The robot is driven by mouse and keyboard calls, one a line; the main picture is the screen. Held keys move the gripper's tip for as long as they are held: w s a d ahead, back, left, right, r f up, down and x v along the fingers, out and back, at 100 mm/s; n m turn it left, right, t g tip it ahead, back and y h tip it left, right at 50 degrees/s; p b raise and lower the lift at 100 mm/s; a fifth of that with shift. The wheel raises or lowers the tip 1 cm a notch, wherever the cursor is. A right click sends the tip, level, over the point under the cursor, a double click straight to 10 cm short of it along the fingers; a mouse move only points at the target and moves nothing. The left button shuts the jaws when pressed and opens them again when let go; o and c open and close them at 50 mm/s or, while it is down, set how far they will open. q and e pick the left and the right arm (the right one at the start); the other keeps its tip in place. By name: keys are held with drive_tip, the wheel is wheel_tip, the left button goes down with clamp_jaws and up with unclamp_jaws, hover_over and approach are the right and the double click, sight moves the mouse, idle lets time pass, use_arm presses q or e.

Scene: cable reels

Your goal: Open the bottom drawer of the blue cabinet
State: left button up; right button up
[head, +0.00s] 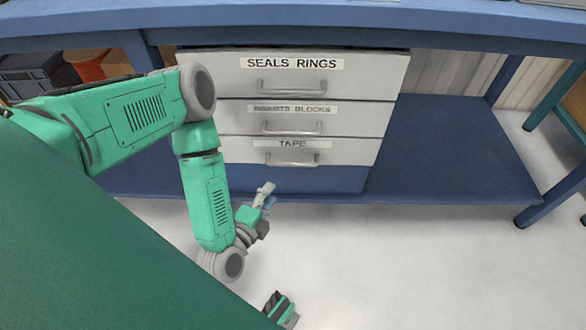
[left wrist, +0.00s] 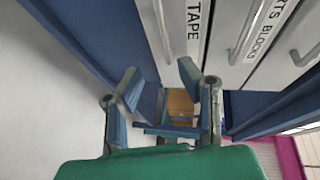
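The blue cabinet (head: 290,180) stands under the bench and has three light grey drawer fronts. The bottom drawer (head: 352,150), labelled TAPE, looks shut, with a curved grey bar handle (head: 292,161). My left gripper (head: 268,196) is below and a little left of that handle, apart from it. In the left wrist view my left gripper (left wrist: 158,78) has its fingers spread and nothing between them.
The drawers above, SEALS RINGS (head: 370,75) and a blurred BLOCKS label (head: 360,115), also look shut. The blue bench top (head: 450,22) overhangs the cabinet. A blue lower shelf (head: 450,150) extends to the right. The pale floor (head: 420,260) in front is clear.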

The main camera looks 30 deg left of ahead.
use_arm(q)
drive_tip(key=b, duration=0.4)
approach(294, 163)
drive_tip(key=d+f+x, duration=0.1)
drive_tip(key=x, duration=0.3)
drive_tip(key=w+a, duration=0.1)
drive_tip(key=w+a+b, duration=0.1)
drive_tip(key=w, duration=0.1)
drive_tip(key=w+f+b, duration=0.1)
drive_tip(key=w, duration=0.1)
drive_tip(key=shift+a+f, duration=0.15)
drive_tip(key=shift+a, duration=0.25)
drive_tip(key=shift+w, duration=0.3)
drive_tip(key=shift+w+d, duration=0.15)
drive_tip(key=shift+d, duration=0.05)
drive_tip(key=shift+d+r, duration=0.25)
drive_tip(key=shift+d, duration=0.15)
drive_tip(key=shift+a, duration=0.1)
drive_tip(key=c, duration=0.6)
drive_tip(key=shift+a+f, duration=0.15)
drive_tip(key=shift+a, duration=0.15)
clamp_jaws()
